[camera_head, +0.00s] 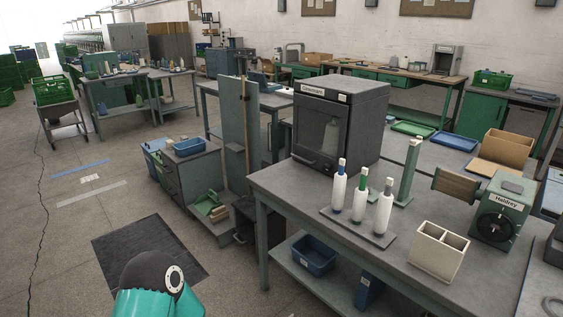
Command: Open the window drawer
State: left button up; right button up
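A dark grey box (363,118) with a white label along its top stands at the back left of the near workbench. A dark window (312,130) is set in its front, and a pale bottle shape shows behind or in it. A dark handle (313,163) sits low on the front. The front looks closed. No other thing that looks like a window drawer is clear to me. Neither of my grippers is in view. Only a teal and black link of one of my arms shows at the bottom left, well away from the box.
The near workbench (300,215) carries a rack with white bottles (361,200), a green post (409,172), a cream divided box (438,250) and a green device (503,212). A blue bin (313,255) sits on its lower shelf. Floor left of the bench is mostly clear around a dark mat (150,250).

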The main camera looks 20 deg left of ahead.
aim_at(311, 157)
jog(key=u, duration=0.7)
jog(key=i, duration=0.95)
jog(key=u, duration=0.1)
